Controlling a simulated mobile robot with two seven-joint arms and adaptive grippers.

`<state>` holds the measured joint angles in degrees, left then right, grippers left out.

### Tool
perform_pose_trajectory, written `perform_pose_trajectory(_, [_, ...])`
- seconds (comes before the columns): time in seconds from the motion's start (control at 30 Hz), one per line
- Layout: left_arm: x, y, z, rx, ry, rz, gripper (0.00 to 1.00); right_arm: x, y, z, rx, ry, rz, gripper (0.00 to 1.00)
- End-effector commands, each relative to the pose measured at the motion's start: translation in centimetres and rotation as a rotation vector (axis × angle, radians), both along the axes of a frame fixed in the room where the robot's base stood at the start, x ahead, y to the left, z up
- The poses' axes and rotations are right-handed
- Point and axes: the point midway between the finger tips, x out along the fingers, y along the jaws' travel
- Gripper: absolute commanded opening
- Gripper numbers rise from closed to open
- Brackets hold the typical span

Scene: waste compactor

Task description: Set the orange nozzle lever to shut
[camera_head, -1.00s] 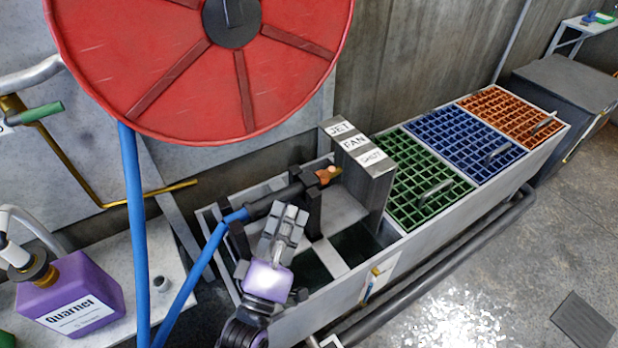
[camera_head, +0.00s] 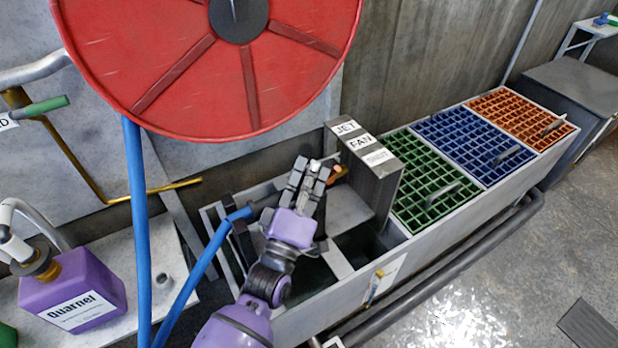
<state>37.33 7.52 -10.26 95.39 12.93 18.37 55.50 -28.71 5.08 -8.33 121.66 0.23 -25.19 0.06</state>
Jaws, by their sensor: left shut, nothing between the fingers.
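The nozzle (camera_head: 263,205) is dark, on the end of a blue hose, and lies across the grey trough. Its small orange lever (camera_head: 335,172) shows at its tip, just right of my fingers and beside the grey block (camera_head: 378,172) labelled JET, FAN and a third, smaller label. My left gripper (camera_head: 312,164) is shut and empty, over the nozzle's front part. It hides part of the nozzle, and I cannot tell whether it touches the lever. My right gripper is not in view.
A large red hose reel (camera_head: 180,75) hangs above the trough (camera_head: 395,255). Green (camera_head: 430,180), blue (camera_head: 465,140) and orange (camera_head: 520,115) grates lie to the right. The floor at right is mostly open.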

Motion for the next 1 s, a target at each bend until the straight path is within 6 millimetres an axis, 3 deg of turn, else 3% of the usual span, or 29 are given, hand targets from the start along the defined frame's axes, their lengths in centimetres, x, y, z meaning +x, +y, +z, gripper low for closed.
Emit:
perform_pose_trajectory(0.17, [0.0, 0.0, 0.0, 0.001, -0.002, 0.000, 0.00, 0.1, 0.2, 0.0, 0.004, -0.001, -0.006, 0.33])
perform_pose_trajectory(0.43, [-0.7, -1.3, -1.4, 0.094, -0.128, -0.001, 0.00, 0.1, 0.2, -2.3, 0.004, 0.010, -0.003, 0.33])
perform_pose_trajectory(0.83, [-0.9, -1.3, -1.3, 0.109, -0.141, 0.000, 0.00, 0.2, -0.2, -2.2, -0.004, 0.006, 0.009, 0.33])
perform_pose_trajectory(1.0, [-2.0, -0.8, -2.0, 0.110, -0.140, 0.001, 0.00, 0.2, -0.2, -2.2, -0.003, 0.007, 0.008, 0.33])
